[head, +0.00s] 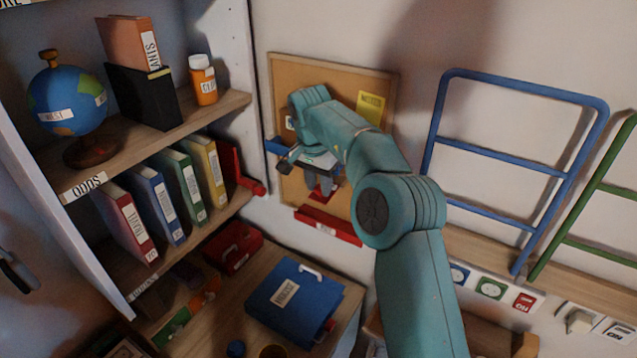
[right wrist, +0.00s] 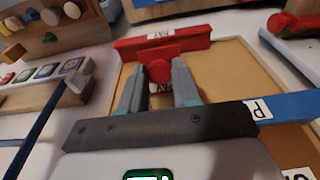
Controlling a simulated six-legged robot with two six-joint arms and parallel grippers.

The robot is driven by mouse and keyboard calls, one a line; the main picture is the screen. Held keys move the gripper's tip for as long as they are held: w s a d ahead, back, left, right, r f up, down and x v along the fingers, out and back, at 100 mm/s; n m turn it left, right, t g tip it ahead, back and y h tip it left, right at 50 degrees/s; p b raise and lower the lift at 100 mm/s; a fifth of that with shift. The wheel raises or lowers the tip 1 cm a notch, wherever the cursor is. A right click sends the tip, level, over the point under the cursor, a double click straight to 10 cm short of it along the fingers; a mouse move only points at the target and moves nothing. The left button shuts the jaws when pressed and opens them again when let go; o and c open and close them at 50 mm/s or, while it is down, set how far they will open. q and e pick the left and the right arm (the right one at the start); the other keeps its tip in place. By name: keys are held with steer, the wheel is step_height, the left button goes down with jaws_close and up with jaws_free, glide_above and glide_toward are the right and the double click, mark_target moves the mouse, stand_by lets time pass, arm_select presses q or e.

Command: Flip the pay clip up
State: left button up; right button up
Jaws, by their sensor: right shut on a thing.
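A red clip (head: 328,227) with a small white label sits low on the corkboard (head: 385,80); it also shows at the top in the right wrist view (right wrist: 190,38). In the head view my right gripper (head: 321,188) is in front of the board, partly hidden by my arm. My left gripper is not in view.
A blue clip (right wrist: 290,107) with a partly hidden label is at the board's side, near my gripper body. A yellow note (head: 371,108) is on the board. A shelf (head: 215,108) with binders stands left. Blue rails (head: 520,82) are right. A blue case (head: 310,295) lies below.

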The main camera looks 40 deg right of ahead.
steer(key=o, duration=1)
steer(key=shift+d+r, duration=0.1)
steer(key=shift+o, duration=0.2)
steer(key=shift+r, duration=0.1)
step_height(320, 180, up, 7)
steer(key=a, duration=0.1)
steer(key=shift+s, duration=0.15)
steer(key=shift+a+r, duration=0.15)
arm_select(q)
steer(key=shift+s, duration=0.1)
arm_select(e)
steer(key=shift+s, duration=0.15)
